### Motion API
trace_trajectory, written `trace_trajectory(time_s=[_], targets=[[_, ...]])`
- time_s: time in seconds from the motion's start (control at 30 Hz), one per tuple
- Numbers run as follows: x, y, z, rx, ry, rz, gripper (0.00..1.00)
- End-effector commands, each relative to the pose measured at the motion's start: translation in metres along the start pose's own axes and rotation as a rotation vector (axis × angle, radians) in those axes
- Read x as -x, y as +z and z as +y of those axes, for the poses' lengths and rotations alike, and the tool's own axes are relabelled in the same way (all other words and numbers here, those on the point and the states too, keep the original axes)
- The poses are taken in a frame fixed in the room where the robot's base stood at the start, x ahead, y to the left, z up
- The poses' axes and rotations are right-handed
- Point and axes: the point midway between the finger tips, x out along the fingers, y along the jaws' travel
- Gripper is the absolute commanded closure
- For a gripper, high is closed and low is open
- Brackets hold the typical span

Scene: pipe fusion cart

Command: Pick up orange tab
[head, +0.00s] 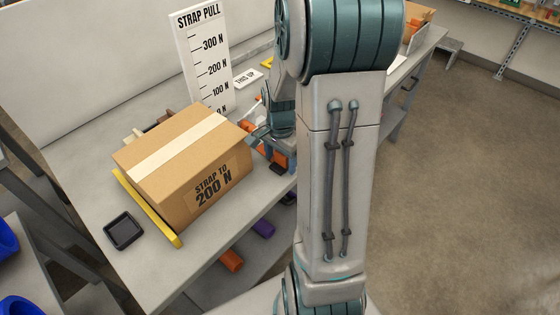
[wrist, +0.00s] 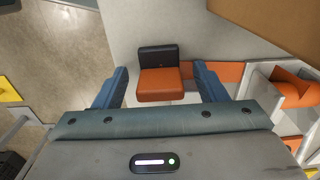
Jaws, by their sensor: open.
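The orange tab (wrist: 164,86) is a blocky orange piece with a black part (wrist: 157,57) joined at its far end. In the wrist view it lies on a pale grey surface, between the two blue fingers of my gripper (wrist: 161,70). The fingers are open, with a visible gap on each side of the tab. I cannot tell the height between fingertips and tab. In the head view my gripper is beside the right side of the cardboard box (head: 168,187), mostly hidden by my arm. Orange and black parts show there, partly covered.
The box, marked "STRAP TO 200 N", sits on the grey bench with a yellow bar (head: 150,212) at its left. A black square tray (head: 124,231) lies near the front. A "STRAP PULL" scale board (head: 205,60) stands behind. White dividers with orange pieces (wrist: 290,90) are right of my gripper.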

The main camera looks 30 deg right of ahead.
Motion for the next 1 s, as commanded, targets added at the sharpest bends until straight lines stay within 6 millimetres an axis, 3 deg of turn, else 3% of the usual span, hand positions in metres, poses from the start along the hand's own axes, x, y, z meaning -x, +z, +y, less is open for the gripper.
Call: trace_trajectory(time_s=[0.27, 0.47, 0.83, 1.0], targets=[[-0.005, 0.000, 0.000, 0.000, -0.001, 0.001, 0.35], [-0.005, 0.000, 0.000, 0.000, -0.001, 0.001, 0.84], [-0.002, 0.000, 0.000, 0.000, -0.002, 0.002, 0.84], [0.011, 0.000, -0.001, 0.000, -0.004, 0.003, 0.84]])
